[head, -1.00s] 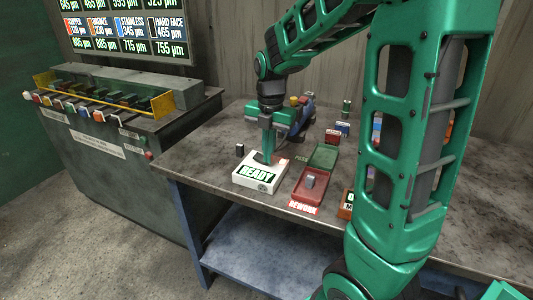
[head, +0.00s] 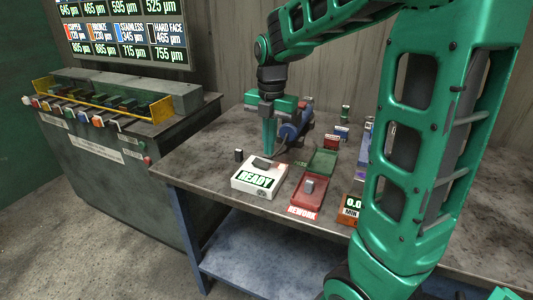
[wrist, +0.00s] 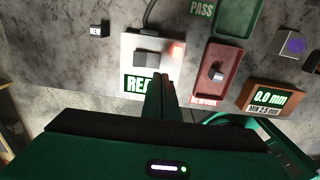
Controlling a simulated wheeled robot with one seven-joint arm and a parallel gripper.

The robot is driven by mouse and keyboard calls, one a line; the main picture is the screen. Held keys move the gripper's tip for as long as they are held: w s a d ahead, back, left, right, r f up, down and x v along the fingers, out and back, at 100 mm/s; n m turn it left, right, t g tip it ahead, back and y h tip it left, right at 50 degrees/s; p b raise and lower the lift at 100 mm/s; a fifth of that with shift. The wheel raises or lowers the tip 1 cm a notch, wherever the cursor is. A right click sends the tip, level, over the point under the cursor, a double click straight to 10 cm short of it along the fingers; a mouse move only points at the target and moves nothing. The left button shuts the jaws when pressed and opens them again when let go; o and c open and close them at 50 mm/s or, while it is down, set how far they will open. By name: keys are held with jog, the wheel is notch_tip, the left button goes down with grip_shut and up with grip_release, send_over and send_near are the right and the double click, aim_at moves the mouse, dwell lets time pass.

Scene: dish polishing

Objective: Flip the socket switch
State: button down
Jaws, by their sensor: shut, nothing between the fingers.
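A white box (head: 243,172) with a lit green READY sign (head: 256,179) stands near the table's front edge. A dark block or slot (head: 262,162) is on its top; the wrist view shows it as a dark rectangle (wrist: 147,58). A reddish lit patch (wrist: 176,48) shows at the box's right side in the wrist view, perhaps the switch; I cannot tell for sure. A cable runs from the box's back. My gripper (head: 268,153) is shut and empty, pointing down above the box; its fingertips (wrist: 161,76) overlap the box in the wrist view. Contact cannot be told.
A red REWORK tray (head: 296,198) holding a small grey block (head: 309,186) lies right of the box. A green PASS tray (head: 323,160) is behind it. An orange gauge (head: 352,208) stands further right. A small dark NEW block (head: 239,155) stands left of the box.

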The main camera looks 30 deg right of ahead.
notch_tip(320, 180, up, 10)
jog(key=s+d, duration=0.1)
jog(key=shift+s+r, duration=0.15)
jog(key=shift+s, duration=0.1)
jog(key=shift+d, duration=0.1)
dwell(0.3)
